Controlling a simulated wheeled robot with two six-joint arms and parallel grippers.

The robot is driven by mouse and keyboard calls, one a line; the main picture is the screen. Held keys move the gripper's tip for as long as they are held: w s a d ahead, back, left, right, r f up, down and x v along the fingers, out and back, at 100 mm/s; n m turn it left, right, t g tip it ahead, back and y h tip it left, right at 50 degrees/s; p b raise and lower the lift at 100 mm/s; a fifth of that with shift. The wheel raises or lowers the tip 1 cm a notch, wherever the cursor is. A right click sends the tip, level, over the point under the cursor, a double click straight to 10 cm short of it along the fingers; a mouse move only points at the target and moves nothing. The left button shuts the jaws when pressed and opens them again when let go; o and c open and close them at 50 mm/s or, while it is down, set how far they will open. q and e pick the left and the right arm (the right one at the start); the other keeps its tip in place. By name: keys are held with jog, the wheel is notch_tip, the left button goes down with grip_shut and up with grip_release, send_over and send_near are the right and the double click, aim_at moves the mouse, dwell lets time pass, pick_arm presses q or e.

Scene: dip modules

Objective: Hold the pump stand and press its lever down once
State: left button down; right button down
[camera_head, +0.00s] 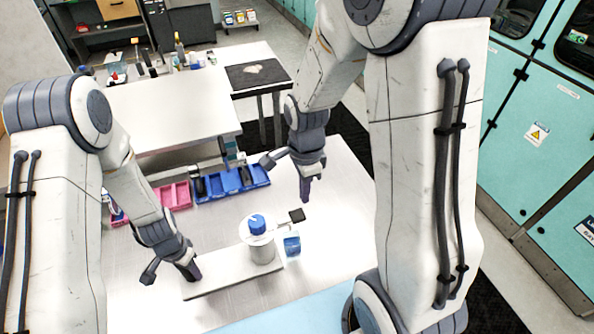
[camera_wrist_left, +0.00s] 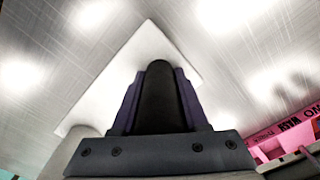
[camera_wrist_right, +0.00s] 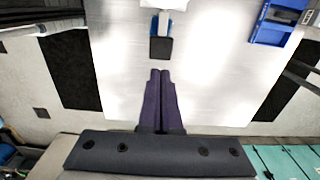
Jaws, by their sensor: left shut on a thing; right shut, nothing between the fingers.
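The pump stand has a long pale base plate (camera_head: 225,277), an upright white cylinder (camera_head: 261,249) with a blue cap (camera_head: 257,224), and a lever ending in a black pad (camera_head: 297,215). My left gripper (camera_head: 192,273) is shut on a dark upright post (camera_wrist_left: 160,95) at the plate's left end; the plate also shows in the left wrist view (camera_wrist_left: 135,65). My right gripper (camera_head: 305,200) is shut and empty, close to the black pad in the head view. In the right wrist view, its fingertips (camera_wrist_right: 160,72) appear just short of the pad (camera_wrist_right: 161,48), without clear contact.
A blue-and-white object (camera_head: 292,245) stands right of the cylinder. Blue bins (camera_head: 232,182) and a pink bin (camera_head: 174,195) line the table's back edge. The metal tabletop (camera_head: 222,222) is clear between bins and stand. Teal cabinets (camera_head: 545,110) stand at right.

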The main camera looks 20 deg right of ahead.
notch_tip(320, 180, up, 8)
jog(key=shift+d+r, duration=0.2)
jog(key=shift+r, duration=0.05)
dwell(0.5)
pick_arm(q)
jog(key=shift+c, duration=1.7)
grip_release()
jog(key=shift+r, duration=0.15)
pick_arm(e)
jog(key=shift+r, duration=0.1)
pick_arm(q)
notch_tip(320, 180, up, 7)
jog(key=p, duration=0.7)
jog(key=shift+r+p, duration=0.2)
jog(key=shift+p, duration=0.15)
jog(key=shift+f, duration=0.1)
pick_arm(e)
notch_tip(320, 180, up, 7)
jog(key=shift+r, duration=0.15)
